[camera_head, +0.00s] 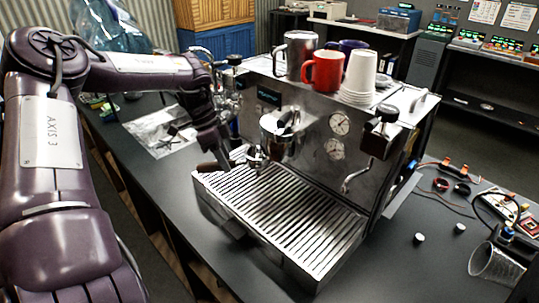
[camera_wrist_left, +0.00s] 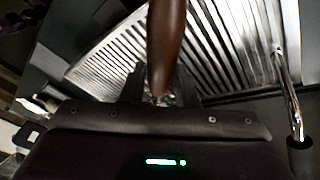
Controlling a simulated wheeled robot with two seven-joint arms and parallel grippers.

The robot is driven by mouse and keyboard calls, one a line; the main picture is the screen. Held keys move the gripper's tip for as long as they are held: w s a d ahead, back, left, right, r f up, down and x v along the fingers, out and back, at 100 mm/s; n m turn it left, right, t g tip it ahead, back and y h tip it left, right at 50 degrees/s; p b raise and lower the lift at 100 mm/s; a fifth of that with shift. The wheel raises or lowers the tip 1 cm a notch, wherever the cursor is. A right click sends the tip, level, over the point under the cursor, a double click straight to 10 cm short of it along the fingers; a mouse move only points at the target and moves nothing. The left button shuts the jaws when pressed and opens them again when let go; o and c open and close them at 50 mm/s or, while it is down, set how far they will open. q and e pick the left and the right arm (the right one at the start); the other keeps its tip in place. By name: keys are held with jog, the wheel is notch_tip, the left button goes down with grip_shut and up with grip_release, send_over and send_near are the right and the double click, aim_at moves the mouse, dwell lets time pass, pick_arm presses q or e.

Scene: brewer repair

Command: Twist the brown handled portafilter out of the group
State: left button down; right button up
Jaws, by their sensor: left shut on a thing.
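The espresso machine (camera_head: 285,85) stands on the dark bench, with its chrome group (camera_head: 281,127) on the front. The portafilter's brown handle (camera_wrist_left: 167,45) runs up the middle of the left wrist view, above the drip tray. A small part of the handle (camera_head: 207,167) shows beside my gripper in the head view, with chrome spouts (camera_head: 257,157) near the group. My left gripper (camera_head: 224,160) is shut on the brown handle; its dark fingers (camera_wrist_left: 160,92) sit either side of it in the left wrist view. Whether the portafilter is seated in the group is hard to tell. My right gripper is out of view.
The slatted drip tray (camera_head: 290,215) lies below the group. A steam wand (camera_head: 350,180) hangs at its right. A red mug (camera_head: 324,71), a steel mug (camera_head: 300,52) and stacked white cups (camera_head: 360,72) stand on top. A glass (camera_head: 495,262) lies on the bench at right.

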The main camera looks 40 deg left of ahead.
aim_at(201, 164)
pick_arm(q)
jog(key=shift+s+a+r+p, duration=0.15)
jog(key=shift+s+a+p, duration=1.45)
jog(key=shift+s+a, duration=0.75)
jog(key=shift+a, duration=0.15)
